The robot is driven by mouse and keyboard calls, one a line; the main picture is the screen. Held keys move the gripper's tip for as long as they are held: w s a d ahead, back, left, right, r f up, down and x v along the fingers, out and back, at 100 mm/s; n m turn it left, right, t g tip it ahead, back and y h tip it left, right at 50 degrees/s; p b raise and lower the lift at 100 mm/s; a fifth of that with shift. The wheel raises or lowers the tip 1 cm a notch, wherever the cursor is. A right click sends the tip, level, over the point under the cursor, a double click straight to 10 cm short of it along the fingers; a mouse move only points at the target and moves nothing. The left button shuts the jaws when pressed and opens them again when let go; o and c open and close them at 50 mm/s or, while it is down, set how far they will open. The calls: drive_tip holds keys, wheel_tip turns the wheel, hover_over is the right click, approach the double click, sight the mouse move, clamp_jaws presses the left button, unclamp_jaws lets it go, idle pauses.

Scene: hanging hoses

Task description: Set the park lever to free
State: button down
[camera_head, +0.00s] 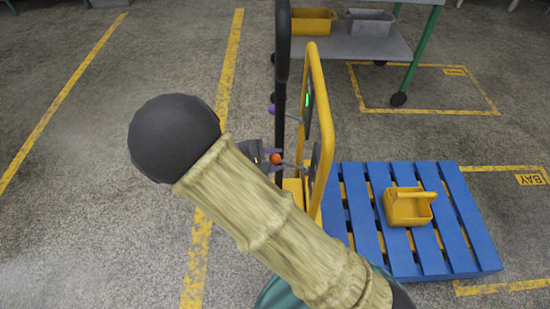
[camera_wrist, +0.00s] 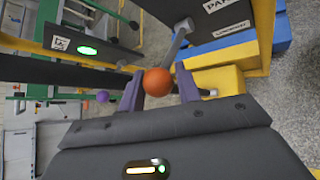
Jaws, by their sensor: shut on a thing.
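The park lever is a grey rod (camera_wrist: 176,45) with an orange ball knob (camera_wrist: 158,82), set on a dark panel (camera_wrist: 208,18) whose label begins "PA". In the head view the orange knob (camera_head: 276,159) shows beside the yellow frame (camera_head: 322,110). My gripper (camera_wrist: 159,90) has its purple fingers on both sides of the orange knob and is shut on it. In the head view my gripper (camera_head: 268,156) is partly hidden behind my arm. A second label (camera_wrist: 237,33) below the first is too small to read surely.
A purple knob (camera_wrist: 103,97) on another lever stands close by, near a panel with a green light (camera_wrist: 88,50). A black upright tube (camera_head: 282,50) stands beside the frame. A blue pallet (camera_head: 449,190) with a yellow caddy (camera_head: 408,209) lies right. Floor at left is clear.

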drive_tip(key=c, duration=1.1)
unclamp_jaws()
drive_tip(key=shift+w+r, duration=0.25)
drive_tip(key=shift+w, duration=0.05)
drive_tip(key=shift+s+f, duration=0.1)
drive_tip(key=p+v, duration=0.3)
drive_tip(key=v, duration=1.4)
drive_tip(key=shift+s+a, duration=0.15)
drive_tip(key=shift+a, duration=0.05)
